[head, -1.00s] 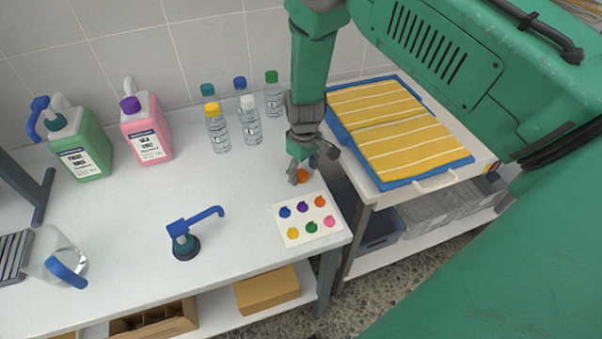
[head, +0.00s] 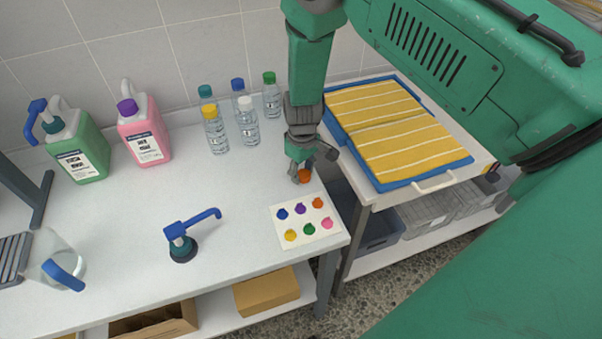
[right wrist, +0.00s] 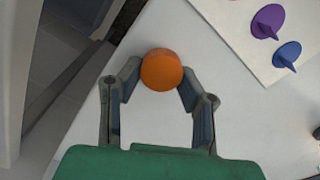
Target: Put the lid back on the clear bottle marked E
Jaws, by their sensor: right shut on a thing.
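My right gripper (head: 303,174) is shut on an orange lid (head: 305,176) over the right part of the table. The right wrist view shows the orange lid (right wrist: 161,70) between the two fingertips; I cannot tell whether it touches the tabletop. Several clear bottles stand upright by the wall, with a teal lid (head: 205,91), yellow lid (head: 209,111), blue lid (head: 238,84), white lid (head: 245,103) and green lid (head: 269,78). Their marks are too small to read, so I cannot tell which is E. My right arm may hide more bottles. My left gripper is not in view.
A white card with coloured pieces (head: 330,238) lies in front of the gripper. A blue-handled pump (head: 182,246), a jug (head: 45,250), a green jug (head: 85,160) and a pink jug (head: 145,140) stand left. A blue tray (head: 385,184) with yellow towels is right.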

